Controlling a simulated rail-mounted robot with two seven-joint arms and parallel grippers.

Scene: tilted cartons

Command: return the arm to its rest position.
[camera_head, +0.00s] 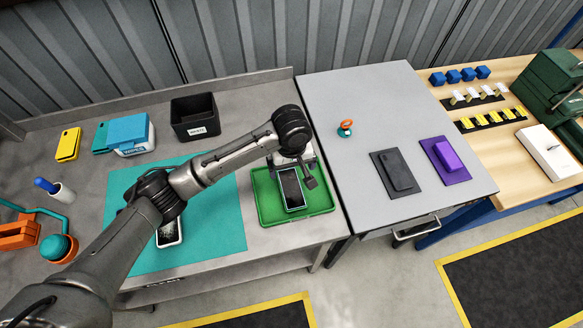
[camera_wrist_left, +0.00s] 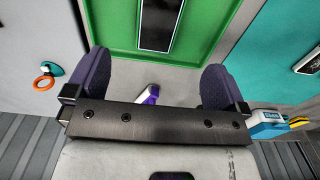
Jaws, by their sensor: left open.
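My left arm reaches in from the lower left in the head view, across the teal mat (camera_head: 225,235). Its left gripper (camera_head: 293,168) hangs over the back part of the green tray (camera_head: 262,213). In the left wrist view the two dark fingers of this gripper (camera_wrist_left: 155,82) are spread wide apart, with nothing held between them. A dark-screened phone-like item (camera_head: 291,188) lies in the tray, in front of the gripper and apart from it; it also shows in the left wrist view (camera_wrist_left: 158,28). My right gripper is not in view.
A black bin (camera_head: 195,117) and blue-and-white box (camera_head: 131,133) stand behind the mat. A white-framed device (camera_head: 170,233) is partly hidden under my arm. The grey table (camera_head: 375,100) at right holds an orange-ringed item (camera_head: 345,128), a black pad (camera_head: 394,176) and a purple pad (camera_head: 444,160).

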